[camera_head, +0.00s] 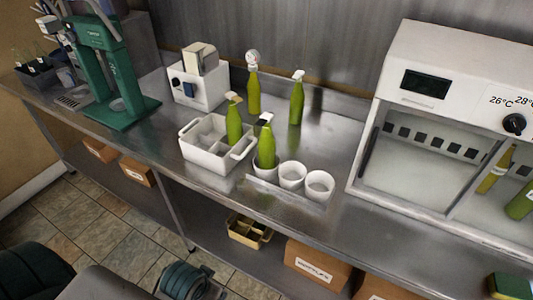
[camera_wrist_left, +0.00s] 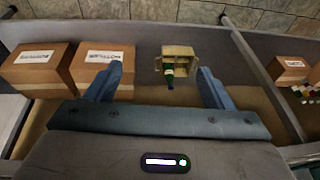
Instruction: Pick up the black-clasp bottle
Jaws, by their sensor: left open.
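Several green bottles stand on the steel counter in the head view. One green bottle (camera_head: 266,150) stands in a white cup at the front, with a dark-and-white clasp on top; it looks the darkest, but the clasp is too small to be sure. Another (camera_head: 234,124), with a beige top, stands in the white divided carrier (camera_head: 206,157). Two more (camera_head: 253,95) (camera_head: 297,105), with whitish tops, stand behind. My left gripper (camera_wrist_left: 160,68) is open and empty in the left wrist view, facing the lower shelf. It is away from the counter bottles. My right gripper is not in view.
Two empty white cups (camera_head: 292,176) (camera_head: 320,186) stand right of the cupped bottle. A white incubator (camera_head: 420,107) fills the right. A green press (camera_head: 105,70) stands left.

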